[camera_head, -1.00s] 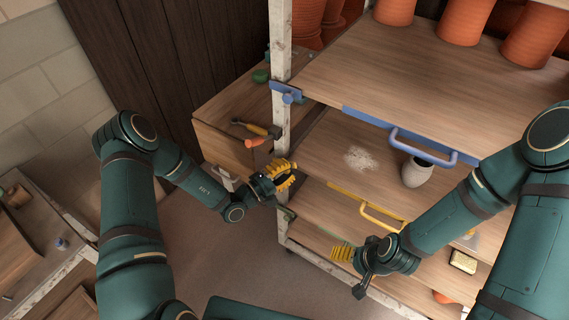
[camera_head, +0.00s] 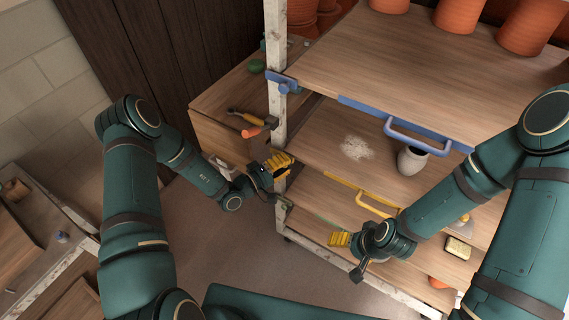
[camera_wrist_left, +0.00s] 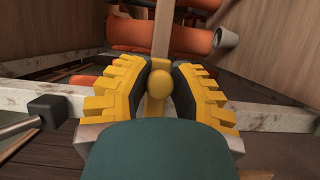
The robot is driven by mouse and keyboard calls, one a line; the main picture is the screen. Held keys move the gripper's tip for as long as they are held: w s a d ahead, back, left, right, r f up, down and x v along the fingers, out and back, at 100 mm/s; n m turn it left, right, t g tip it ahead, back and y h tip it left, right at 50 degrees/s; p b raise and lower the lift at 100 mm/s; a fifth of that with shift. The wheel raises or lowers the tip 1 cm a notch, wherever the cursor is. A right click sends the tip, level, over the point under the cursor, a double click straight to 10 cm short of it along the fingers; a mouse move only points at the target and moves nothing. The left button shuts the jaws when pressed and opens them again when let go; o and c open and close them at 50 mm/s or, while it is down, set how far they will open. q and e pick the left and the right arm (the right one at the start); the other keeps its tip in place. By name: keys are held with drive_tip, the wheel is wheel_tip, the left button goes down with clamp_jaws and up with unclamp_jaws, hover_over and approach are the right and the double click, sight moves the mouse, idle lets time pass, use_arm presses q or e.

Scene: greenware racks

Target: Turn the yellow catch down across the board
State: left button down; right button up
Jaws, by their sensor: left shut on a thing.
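The yellow catch (camera_wrist_left: 160,82) shows in the left wrist view as a round knob on a short yellow bar, between the two ridged yellow fingers of my left gripper (camera_wrist_left: 158,90). The fingers are shut on it. In the head view my left gripper (camera_head: 281,162) is at the white front post, and it hides the catch. The board with the yellow handle (camera_head: 377,205) lies in the rack just right of that post. My right gripper (camera_head: 340,239) is at the front edge of the lower shelf, below and left of the yellow handle; its finger gap is not clear.
A blue catch (camera_head: 283,86) sits higher on the white post (camera_head: 276,120). Above is a board with a blue handle (camera_head: 420,139), near a pale vase (camera_head: 411,160). A hammer (camera_head: 248,118) lies on the side cabinet at left. Open floor (camera_head: 240,255) lies in front.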

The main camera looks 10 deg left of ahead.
use_arm(q)
drive_tip(key=shift+f, duration=0.1)
drive_tip(key=c, duration=0.8)
unclamp_jaws()
drive_tip(key=shift+o, duration=0.2)
drive_tip(key=v, duration=1.2)
